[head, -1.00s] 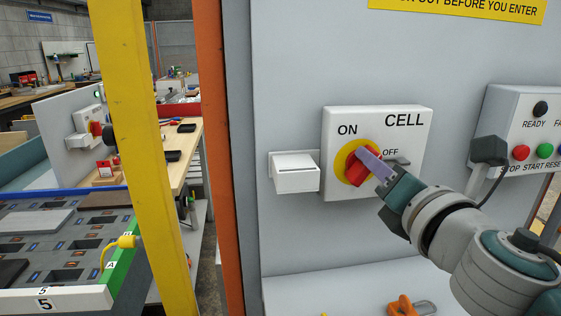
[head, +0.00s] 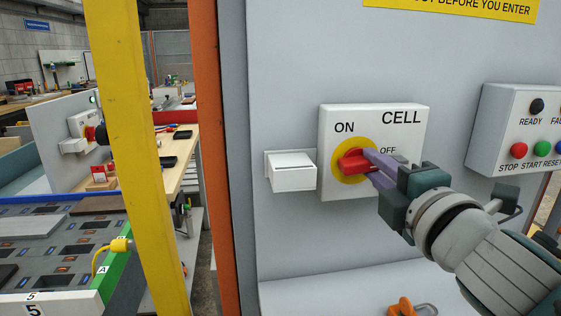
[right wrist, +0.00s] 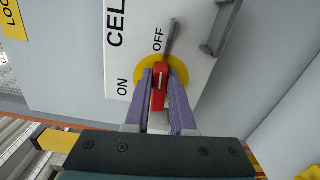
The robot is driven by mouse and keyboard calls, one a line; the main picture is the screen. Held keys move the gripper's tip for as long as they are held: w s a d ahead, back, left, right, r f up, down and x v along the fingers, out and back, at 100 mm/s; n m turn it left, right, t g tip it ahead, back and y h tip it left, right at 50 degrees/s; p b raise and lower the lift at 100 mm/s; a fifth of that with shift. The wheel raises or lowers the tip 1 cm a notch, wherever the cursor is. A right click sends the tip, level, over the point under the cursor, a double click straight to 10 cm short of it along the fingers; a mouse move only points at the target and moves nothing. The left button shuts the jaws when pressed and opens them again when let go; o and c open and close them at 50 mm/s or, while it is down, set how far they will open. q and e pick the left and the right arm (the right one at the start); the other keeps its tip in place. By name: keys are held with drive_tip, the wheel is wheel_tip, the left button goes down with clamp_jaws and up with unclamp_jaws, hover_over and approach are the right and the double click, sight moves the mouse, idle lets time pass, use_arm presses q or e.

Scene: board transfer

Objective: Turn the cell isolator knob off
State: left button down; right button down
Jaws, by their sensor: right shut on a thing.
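The isolator knob (head: 354,161) is a red handle on a yellow disc, on the white CELL box (head: 335,120). ON is marked at its upper left and OFF at its upper right. The handle lies close to level across the disc. My right gripper (head: 372,160) reaches it from the right and has its purple fingers shut on the handle. In the right wrist view the fingers (right wrist: 160,78) lie on both sides of the red handle (right wrist: 159,92), whose upper end points toward the OFF side. My left gripper is not in view.
A small white box (head: 291,172) is fixed left of the CELL box. A push-button box (head: 520,130) is at the right. An orange padlock (head: 401,307) lies on the ledge below. Yellow (head: 140,150) and orange (head: 207,120) posts stand at the left.

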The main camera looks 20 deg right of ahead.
drive_tip(key=shift+f+m, duration=0.1)
drive_tip(key=shift+m, duration=0.5)
drive_tip(key=c, duration=0.8)
unclamp_jaws()
drive_tip(key=shift+o, duration=0.2)
drive_tip(key=b+v, duration=0.1)
drive_tip(key=v, duration=0.9)
drive_tip(key=shift+b, duration=0.35)
drive_tip(key=shift+d, duration=0.1)
